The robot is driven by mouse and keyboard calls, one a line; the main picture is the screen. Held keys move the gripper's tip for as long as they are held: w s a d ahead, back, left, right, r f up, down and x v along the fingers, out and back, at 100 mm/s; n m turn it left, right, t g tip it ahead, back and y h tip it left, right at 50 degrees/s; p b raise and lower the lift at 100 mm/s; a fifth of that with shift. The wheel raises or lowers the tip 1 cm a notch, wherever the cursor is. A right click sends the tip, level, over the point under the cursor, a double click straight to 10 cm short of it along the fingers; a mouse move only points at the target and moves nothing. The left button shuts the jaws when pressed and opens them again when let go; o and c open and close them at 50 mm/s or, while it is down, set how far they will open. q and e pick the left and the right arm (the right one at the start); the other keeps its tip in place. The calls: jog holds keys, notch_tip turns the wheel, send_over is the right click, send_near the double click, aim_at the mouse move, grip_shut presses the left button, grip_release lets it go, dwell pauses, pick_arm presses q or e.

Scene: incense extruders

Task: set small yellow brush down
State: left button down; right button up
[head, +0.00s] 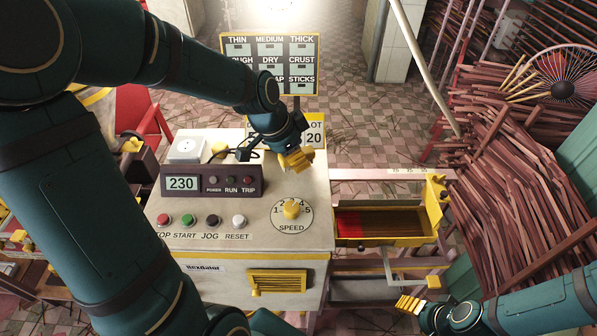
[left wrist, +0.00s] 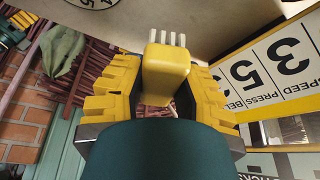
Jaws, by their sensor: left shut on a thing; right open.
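The small yellow brush (left wrist: 166,68) shows in the left wrist view as a yellow block with short white bristles pointing to the picture's top. My left gripper (left wrist: 165,88) is shut on it, with a yellow finger on either side. In the head view my left gripper (head: 296,160) is over the back right of the cream machine cabinet (head: 180,252), behind the speed dial. There I cannot tell the brush from the yellow fingers. Whether the brush touches the cabinet top is not clear. My right gripper (head: 411,305) is open at the lower right, below the yellow-rimmed tray.
A control box reading 230 (head: 183,184), several buttons and the yellow speed knob (head: 291,209) occupy the cabinet top. A white number sign (head: 315,130) stands close behind my left gripper. A yellow-rimmed tray (head: 385,242) adjoins on the right. Bundled sticks (head: 510,200) lie further right.

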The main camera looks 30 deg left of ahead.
aim_at(300, 179)
pick_arm(q)
jog(key=shift+f, duration=2.9)
jog(key=shift+b, duration=0.3)
jog(key=shift+f, duration=0.15)
jog(key=c, duration=0.8)
grip_release()
jog(key=shift+r, duration=0.35)
jog(key=p+v, duration=0.1)
jog(key=v, duration=1)
jog(key=shift+s+r, duration=0.1)
jog(key=shift+r, duration=0.25)
